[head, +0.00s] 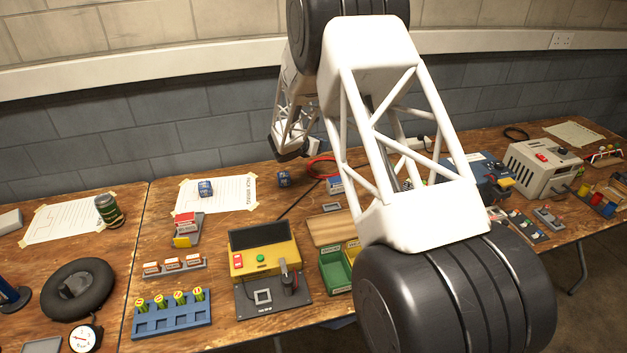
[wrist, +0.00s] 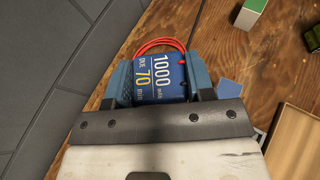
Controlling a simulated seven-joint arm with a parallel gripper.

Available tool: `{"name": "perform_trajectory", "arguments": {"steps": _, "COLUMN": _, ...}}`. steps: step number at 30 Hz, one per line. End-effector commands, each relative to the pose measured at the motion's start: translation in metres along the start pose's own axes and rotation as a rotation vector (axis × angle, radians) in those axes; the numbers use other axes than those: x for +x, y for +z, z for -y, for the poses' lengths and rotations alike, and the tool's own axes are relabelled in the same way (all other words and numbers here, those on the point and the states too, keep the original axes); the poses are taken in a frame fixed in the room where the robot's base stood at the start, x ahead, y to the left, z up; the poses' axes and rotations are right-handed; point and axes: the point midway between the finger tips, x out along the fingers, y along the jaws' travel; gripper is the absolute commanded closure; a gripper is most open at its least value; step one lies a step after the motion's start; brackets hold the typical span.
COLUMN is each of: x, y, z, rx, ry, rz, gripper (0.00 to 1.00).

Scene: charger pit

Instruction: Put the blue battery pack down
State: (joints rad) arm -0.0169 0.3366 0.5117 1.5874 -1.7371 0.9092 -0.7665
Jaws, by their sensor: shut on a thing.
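The blue battery pack (wrist: 160,78), with white and yellow print including "1000" and "70", sits between the two blue fingers of my gripper (wrist: 160,68) in the wrist view. The fingers are shut on its sides. In the head view a small dark blue block (head: 284,178), which looks like this pack, shows below the dark end of my arm, close to the table near the wall. I cannot tell whether it touches the table. Its underside is hidden.
A red cable loop (head: 321,167) lies just right of the pack. A yellow tester (head: 262,260) and a green box (head: 334,273) stand nearer the front. The wall is close behind.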

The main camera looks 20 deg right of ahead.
Motion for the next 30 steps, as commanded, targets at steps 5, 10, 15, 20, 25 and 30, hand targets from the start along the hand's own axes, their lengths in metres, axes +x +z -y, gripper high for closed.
{"name": "perform_trajectory", "arguments": {"steps": 5, "x": -0.001, "y": 0.008, "z": -0.013, "rx": -0.045, "ry": 0.112, "rz": 0.000, "gripper": 0.82}}
{"name": "perform_trajectory", "arguments": {"steps": 10, "x": -0.002, "y": 0.013, "z": -0.023, "rx": -0.077, "ry": 0.189, "rz": 0.001, "gripper": 0.82}}
{"name": "perform_trajectory", "arguments": {"steps": 15, "x": 0.008, "y": -0.011, "z": -0.023, "rx": -0.078, "ry": 0.187, "rz": 0.000, "gripper": 0.82}}
{"name": "perform_trajectory", "arguments": {"steps": 20, "x": 0.015, "y": -0.029, "z": -0.023, "rx": -0.076, "ry": 0.185, "rz": 0.000, "gripper": 0.82}}
{"name": "perform_trajectory", "arguments": {"steps": 25, "x": 0.017, "y": -0.034, "z": -0.023, "rx": -0.074, "ry": 0.185, "rz": 0.001, "gripper": 0.82}}
{"name": "perform_trajectory", "arguments": {"steps": 30, "x": 0.017, "y": -0.034, "z": -0.023, "rx": -0.074, "ry": 0.185, "rz": 0.001, "gripper": 0.82}}
